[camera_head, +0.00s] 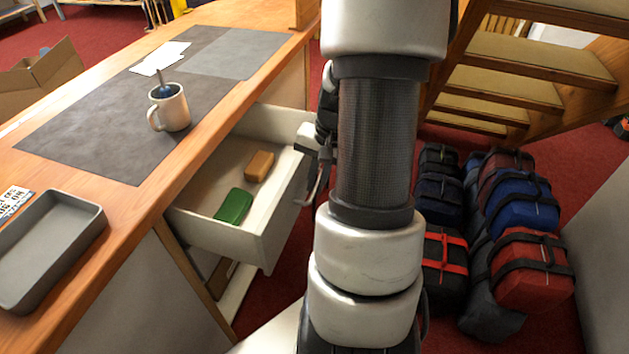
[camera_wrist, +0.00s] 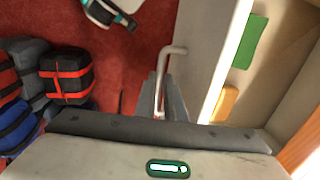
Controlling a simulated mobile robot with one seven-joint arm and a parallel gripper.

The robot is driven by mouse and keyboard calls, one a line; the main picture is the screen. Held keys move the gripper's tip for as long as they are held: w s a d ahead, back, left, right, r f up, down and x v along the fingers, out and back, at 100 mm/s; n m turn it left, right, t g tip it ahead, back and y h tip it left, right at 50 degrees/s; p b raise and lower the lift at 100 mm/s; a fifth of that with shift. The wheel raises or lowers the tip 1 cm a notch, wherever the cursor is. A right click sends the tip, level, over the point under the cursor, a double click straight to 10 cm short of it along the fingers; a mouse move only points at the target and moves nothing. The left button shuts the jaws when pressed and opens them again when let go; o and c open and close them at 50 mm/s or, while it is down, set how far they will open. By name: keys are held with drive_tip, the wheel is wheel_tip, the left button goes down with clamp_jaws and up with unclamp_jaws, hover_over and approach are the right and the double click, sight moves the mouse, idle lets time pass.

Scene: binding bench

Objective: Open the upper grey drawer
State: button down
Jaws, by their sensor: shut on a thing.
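The upper grey drawer (camera_head: 283,210), pale grey-white, stands well out from the bench in the head view, and its inside shows. It also shows in the wrist view (camera_wrist: 210,60). Its bar handle (camera_wrist: 174,52) is on the front face. My gripper (camera_wrist: 163,92) is shut on the handle, with the bar running between the fingers. In the head view the gripper is mostly hidden behind my arm. A green block (camera_head: 234,206) and an orange-brown block (camera_head: 260,165) lie inside the drawer.
The wooden bench top (camera_head: 130,215) holds a mug (camera_head: 172,112), a grey tray (camera_head: 50,250) and dark mats. Several bags (camera_head: 528,265) lie on the red floor at right, below wooden stairs (camera_head: 510,85). A lower opening shows beneath the drawer.

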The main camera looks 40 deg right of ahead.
drive_tip(key=c, duration=2.1)
unclamp_jaws()
drive_tip(key=shift+r, duration=0.1)
drive_tip(key=s+r+p, duration=0.1)
drive_tip(key=r, duration=0.4)
drive_tip(key=d+r+p, duration=0.1)
drive_tip(key=r, duration=0.5)
drive_tip(key=s+r+p, duration=0.1)
drive_tip(key=r, duration=0.5)
drive_tip(key=shift+s+d+p, duration=0.3)
drive_tip(key=shift+s+d, duration=0.05)
drive_tip(key=shift+d, duration=0.05)
